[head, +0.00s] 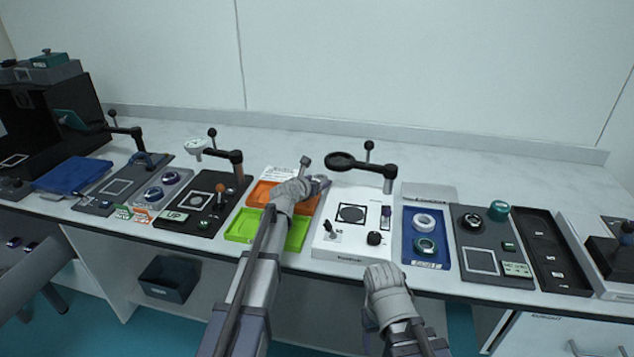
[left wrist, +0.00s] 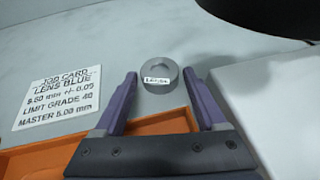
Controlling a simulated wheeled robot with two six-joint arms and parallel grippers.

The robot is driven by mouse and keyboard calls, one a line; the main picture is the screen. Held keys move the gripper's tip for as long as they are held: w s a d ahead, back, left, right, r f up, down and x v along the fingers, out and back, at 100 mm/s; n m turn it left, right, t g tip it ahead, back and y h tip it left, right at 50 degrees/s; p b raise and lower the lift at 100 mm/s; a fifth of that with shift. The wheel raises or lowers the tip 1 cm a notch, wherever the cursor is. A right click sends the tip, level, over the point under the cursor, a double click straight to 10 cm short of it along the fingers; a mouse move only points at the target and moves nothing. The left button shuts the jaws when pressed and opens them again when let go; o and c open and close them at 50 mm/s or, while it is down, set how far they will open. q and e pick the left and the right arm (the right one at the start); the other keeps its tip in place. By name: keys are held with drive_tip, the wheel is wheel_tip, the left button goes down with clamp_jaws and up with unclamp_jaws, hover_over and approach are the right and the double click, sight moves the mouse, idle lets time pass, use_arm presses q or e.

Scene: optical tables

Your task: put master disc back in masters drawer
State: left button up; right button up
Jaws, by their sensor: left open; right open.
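A grey disc (left wrist: 161,75) with a small white label, which looks like the master disc, lies flat on the bench in the left wrist view. My left gripper (left wrist: 160,98) is open, with its purple fingers pointing toward the disc, one to each side of its near edge. In the head view my left gripper (head: 314,182) reaches over the back of the orange tray (head: 262,194); the disc is hard to make out there. My right gripper (head: 384,280) is open and empty in front of the bench edge. I cannot tell which drawer is the masters drawer.
A job card (left wrist: 62,97) lies left of the disc. A green tray (head: 240,228) stands in front of the orange one. A white instrument (head: 345,245) with a magnifier arm (head: 362,164) stands close on the right. A white cabinet (head: 535,335) sits under the bench at right.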

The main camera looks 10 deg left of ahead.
use_arm(q)
drive_tip(key=p+v, duration=0.4)
drive_tip(key=v, duration=0.8)
drive_tip(key=shift+s, duration=0.1)
